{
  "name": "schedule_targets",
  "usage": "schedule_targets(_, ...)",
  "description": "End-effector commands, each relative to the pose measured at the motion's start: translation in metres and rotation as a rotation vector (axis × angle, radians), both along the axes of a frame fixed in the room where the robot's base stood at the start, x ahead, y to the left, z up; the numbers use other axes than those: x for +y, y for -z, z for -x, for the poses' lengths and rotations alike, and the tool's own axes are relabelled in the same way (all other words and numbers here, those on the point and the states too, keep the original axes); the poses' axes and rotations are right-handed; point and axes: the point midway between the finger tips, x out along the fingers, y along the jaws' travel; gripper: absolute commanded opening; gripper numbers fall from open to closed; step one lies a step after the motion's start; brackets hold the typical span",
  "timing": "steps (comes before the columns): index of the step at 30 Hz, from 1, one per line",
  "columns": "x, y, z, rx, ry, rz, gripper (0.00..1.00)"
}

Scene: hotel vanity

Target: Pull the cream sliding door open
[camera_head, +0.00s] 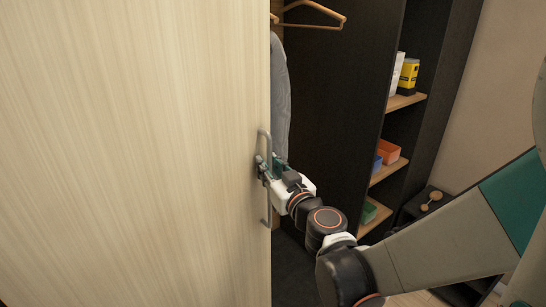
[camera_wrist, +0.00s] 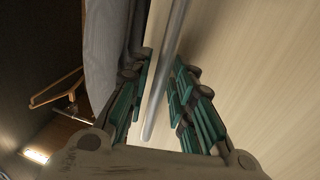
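The cream sliding door (camera_head: 130,150) fills the left half of the head view, with the wardrobe interior open to its right. A grey vertical bar handle (camera_head: 266,209) is on the door near its right edge. My gripper (camera_head: 263,168) is at the handle's middle, reaching in from the right. In the wrist view, the handle bar (camera_wrist: 176,30) runs between the green-padded fingers of my gripper (camera_wrist: 161,75). The fingers are apart, with a visible gap on the bar's left side. Contact on the right side is hard to tell. The pale door (camera_wrist: 260,70) shows behind the right finger.
A grey garment (camera_head: 279,100) hangs just beyond the door's edge, with a wooden hanger (camera_head: 315,25) nearby. Shelves (camera_head: 388,170) at the right hold a yellow-black box (camera_head: 408,75), an orange bin (camera_head: 388,152) and a green bin (camera_head: 369,212).

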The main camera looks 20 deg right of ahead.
Motion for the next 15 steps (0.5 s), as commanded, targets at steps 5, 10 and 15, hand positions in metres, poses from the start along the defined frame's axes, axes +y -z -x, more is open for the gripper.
schedule_targets(5, 0.001, 0.0, 0.002, 0.0, -0.001, 0.0, 0.31)
schedule_targets(10, 0.0, -0.001, 0.003, 0.0, -0.001, 0.0, 0.31)
schedule_targets(15, -0.002, -0.001, 0.018, 0.0, -0.001, 0.0, 0.31)
